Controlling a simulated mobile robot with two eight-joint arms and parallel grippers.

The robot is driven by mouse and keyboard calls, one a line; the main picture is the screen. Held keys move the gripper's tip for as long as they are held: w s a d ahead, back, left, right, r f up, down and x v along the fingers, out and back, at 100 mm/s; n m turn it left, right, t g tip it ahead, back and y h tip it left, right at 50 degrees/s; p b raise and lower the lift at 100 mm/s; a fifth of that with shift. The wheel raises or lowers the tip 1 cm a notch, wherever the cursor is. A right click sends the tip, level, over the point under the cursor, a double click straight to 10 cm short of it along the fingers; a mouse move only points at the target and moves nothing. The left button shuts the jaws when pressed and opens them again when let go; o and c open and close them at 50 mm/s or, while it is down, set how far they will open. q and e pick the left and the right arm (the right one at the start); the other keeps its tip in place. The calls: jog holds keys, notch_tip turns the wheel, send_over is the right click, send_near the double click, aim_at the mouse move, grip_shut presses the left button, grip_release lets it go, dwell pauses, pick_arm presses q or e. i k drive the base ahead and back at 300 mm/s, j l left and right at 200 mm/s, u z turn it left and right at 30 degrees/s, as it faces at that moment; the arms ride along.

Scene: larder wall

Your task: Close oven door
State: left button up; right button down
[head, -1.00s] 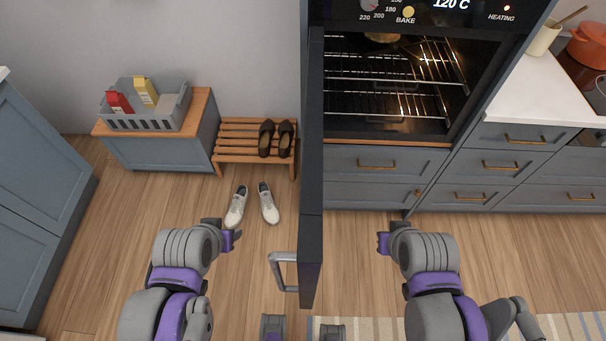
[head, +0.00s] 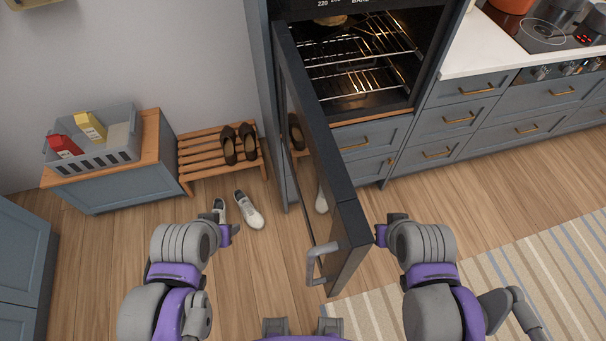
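The oven door (head: 322,150) is a tall dark panel hinged at the left side of the oven (head: 362,65). It stands wide open, swung out toward me. Its outer glass face and grey bar handle (head: 321,264) show on its left side. My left gripper (head: 229,234) is left of the handle, apart from it and empty. My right gripper (head: 380,235) is just right of the door's free edge; I cannot tell whether it touches. The finger gaps of both grippers are too unclear to read.
White shoes (head: 247,210) lie on the floor left of the door, before a slatted bench (head: 200,160) with dark shoes. A low cabinet with a grey basket (head: 95,155) stands farther left. Drawers (head: 455,118) and a striped rug (head: 500,290) are on the right.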

aim_at(340, 234)
jog(key=k+j+z, duration=0.1)
jog(key=k+j, duration=0.15)
jog(key=k, duration=0.15)
jog(key=k+j, duration=0.2)
jog(key=k, duration=0.2)
jog(key=z, duration=0.05)
